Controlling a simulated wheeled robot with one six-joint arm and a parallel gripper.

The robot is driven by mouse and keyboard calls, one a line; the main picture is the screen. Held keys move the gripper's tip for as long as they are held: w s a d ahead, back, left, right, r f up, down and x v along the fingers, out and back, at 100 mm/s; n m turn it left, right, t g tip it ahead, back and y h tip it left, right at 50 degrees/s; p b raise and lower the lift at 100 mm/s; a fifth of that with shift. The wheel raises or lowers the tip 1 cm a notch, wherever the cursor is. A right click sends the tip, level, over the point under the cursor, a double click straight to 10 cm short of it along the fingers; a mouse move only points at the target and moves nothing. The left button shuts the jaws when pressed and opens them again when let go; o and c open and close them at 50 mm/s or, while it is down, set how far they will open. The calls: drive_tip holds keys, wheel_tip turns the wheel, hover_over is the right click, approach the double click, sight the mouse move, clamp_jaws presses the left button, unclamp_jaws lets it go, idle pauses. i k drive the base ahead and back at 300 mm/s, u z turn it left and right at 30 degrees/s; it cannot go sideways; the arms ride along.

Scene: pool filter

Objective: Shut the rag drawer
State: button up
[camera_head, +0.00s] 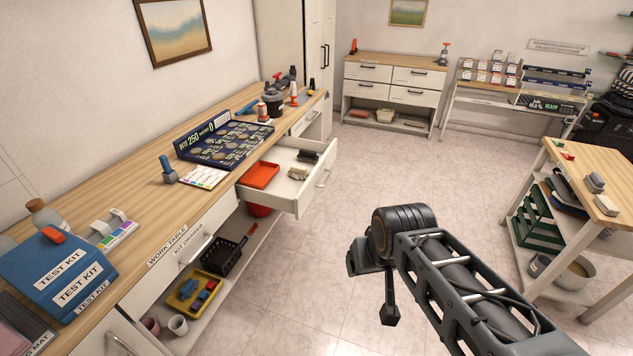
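An open white drawer (318,187) sticks out from the long wooden work table on the left.
The work table (150,205) bears a blue test kit box (62,275) and a dark tray of round items (225,143). Below it is a shelf with a black basket (222,257) and a yellow tray (196,292). A wooden cart (575,185) stands right. Floor between is clear.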

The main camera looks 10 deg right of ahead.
sight(284, 193)
drive_tip(key=u, duration=0.6)
drive_tip(key=i, duration=1)
drive_tip(key=z, duration=0.1)
